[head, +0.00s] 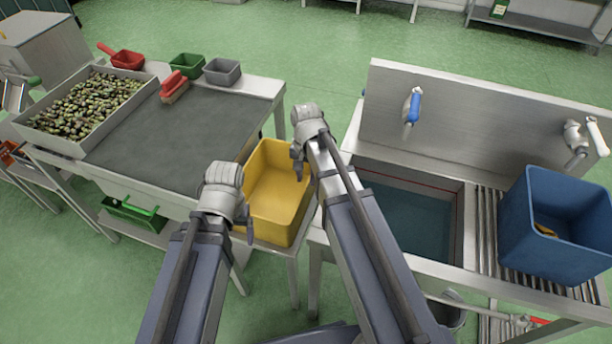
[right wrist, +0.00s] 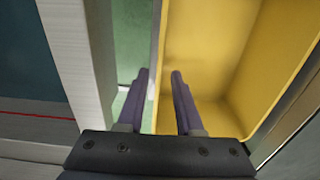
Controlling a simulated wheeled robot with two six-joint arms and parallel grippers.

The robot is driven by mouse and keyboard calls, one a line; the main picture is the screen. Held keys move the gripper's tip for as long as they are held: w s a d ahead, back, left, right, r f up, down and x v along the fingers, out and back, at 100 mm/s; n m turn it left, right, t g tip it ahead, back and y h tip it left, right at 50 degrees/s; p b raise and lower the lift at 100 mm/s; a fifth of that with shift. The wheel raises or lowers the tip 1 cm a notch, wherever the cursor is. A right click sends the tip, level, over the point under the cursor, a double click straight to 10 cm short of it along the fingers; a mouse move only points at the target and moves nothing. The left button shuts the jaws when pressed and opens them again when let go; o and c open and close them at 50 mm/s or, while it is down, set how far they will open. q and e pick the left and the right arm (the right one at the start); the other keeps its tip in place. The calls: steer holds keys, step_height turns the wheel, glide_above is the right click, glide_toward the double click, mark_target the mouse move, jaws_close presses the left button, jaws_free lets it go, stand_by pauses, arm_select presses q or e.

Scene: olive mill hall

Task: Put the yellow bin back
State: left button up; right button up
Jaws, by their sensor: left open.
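The yellow bin (head: 275,190) stands upright on a low metal stand between the work table and the sink in the head view; its visible inside looks empty. My left gripper (head: 248,222) is open at the bin's left side, near its front; whether it touches the rim is hidden. My right gripper (head: 299,165) is at the bin's right side, towards the back. In the right wrist view its fingers (right wrist: 159,95) are apart, one outside and one inside the wall of the yellow bin (right wrist: 205,50), with space between them.
At left, the work table (head: 190,140) holds an olive tray (head: 40,143), a red brush (head: 174,86) and small tubs. At right, the sink (head: 410,215) stands close beside the bin, with a blue bin (head: 545,235) on its slatted drainer. Only narrow gaps flank the yellow bin.

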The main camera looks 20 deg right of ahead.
step_height(320, 180, up, 2)
steer(key=shift+r+p, duration=0.2)
steer(key=shift+p, duration=0.5)
arm_select(q)
step_height(320, 180, up, 2)
steer(key=shift+r, duration=0.1)
arm_select(e)
steer(key=s+a+n+h, duration=0.1)
steer(key=s+a+n, duration=0.9)
steer(key=s, duration=0.4)
steer(key=shift+s+a+n, duration=0.15)
steer(key=shift+a+n, duration=0.1)
steer(key=shift+n, duration=0.05)
arm_select(q)
steer(key=shift+r, duration=0.1)
arm_select(e)
steer(key=shift+r, duration=0.1)
arm_select(q)
step_height(320, 180, up, 7)
steer(key=p, duration=0.7)
arm_select(e)
step_height(320, 180, up, 7)
